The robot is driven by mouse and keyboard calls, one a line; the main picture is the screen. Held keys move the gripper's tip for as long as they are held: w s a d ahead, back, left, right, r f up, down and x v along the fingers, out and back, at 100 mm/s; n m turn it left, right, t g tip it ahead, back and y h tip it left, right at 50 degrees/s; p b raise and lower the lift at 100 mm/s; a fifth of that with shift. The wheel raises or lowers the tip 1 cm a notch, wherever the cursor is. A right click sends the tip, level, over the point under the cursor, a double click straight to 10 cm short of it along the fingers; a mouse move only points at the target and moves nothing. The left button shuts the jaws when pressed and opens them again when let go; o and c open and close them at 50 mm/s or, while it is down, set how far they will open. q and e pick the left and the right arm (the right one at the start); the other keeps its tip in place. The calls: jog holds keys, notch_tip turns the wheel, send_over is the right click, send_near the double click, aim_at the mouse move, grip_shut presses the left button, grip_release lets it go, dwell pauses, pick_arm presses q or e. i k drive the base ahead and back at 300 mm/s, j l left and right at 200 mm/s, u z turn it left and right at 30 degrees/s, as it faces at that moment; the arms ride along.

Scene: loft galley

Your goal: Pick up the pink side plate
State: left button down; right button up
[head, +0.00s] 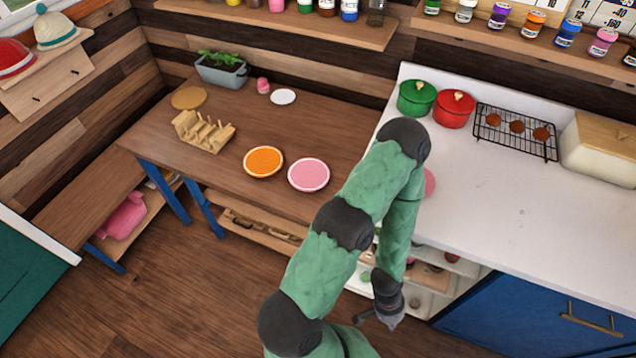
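The pink side plate (309,175) is round with a pale rim. It lies flat near the front edge of the wooden table (260,115), just right of an orange plate (263,161). My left gripper (376,323) hangs low at the end of the green arm, well below and to the right of the plate. Its fingers look spread, with nothing between them. The arm passes just right of the plate. A second round pink thing (430,182) on the white counter is partly hidden behind the arm. My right gripper is not in view.
A planter (221,70), a small white plate (283,97), a round tan mat (189,98) and a wooden rack (203,132) stand on the table. The white counter (520,220) at right holds green (416,99) and red (454,109) pots and a cooling rack (515,133).

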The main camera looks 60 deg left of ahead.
aim_at(306, 174)
jog(key=u, duration=1.6)
jog(key=l, duration=0.1)
